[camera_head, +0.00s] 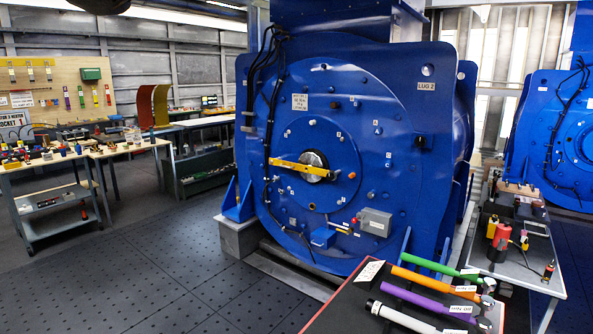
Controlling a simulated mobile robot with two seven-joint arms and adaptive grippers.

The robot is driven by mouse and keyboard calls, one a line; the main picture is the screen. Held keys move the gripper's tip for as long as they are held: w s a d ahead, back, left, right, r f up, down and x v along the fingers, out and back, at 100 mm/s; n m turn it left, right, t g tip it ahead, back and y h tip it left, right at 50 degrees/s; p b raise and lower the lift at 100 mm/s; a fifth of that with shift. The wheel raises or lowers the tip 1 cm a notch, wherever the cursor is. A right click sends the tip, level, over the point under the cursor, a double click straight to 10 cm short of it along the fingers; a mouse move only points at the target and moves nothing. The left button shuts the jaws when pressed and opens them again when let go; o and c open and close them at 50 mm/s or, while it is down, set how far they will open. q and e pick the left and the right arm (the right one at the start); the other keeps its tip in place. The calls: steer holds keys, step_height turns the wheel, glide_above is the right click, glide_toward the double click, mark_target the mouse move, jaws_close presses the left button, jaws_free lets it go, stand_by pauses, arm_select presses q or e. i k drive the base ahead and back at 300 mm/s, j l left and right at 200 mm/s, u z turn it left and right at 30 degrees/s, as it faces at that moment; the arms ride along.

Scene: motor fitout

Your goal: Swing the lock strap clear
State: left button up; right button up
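A yellow strap (289,165) lies across the shaft hub (312,158) on the front of the large blue motor (400,110). It slopes slightly down from left to right, and its left end lies near the black cables. I take it for the lock strap. Neither of my grippers is in view.
A grey cart (540,258) stands right. Work tables (60,158) stand left. The dark floor (130,265) at front left is clear.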

mark_target(313, 169)
steer(key=i+j, duration=0.1)
steer(key=j, duration=0.25)
steer(key=i+j, duration=0.1)
steer(key=j, duration=0.25)
steer(key=i+j, duration=0.1)
steer(key=j, duration=0.25)
steer(key=i+j, duration=0.15)
steer(key=j, duration=0.2)
steer(key=i+j, duration=0.1)
steer(key=j, duration=0.2)
steer(key=i+j, duration=0.2)
steer(key=j, duration=0.15)
steer(key=i+j, duration=0.45)
steer(key=j, duration=0.2)
steer(key=i+j, duration=0.15)
steer(key=i, duration=1.2)
steer(key=i+l, duration=0.9)
steer(key=i, duration=0.05)
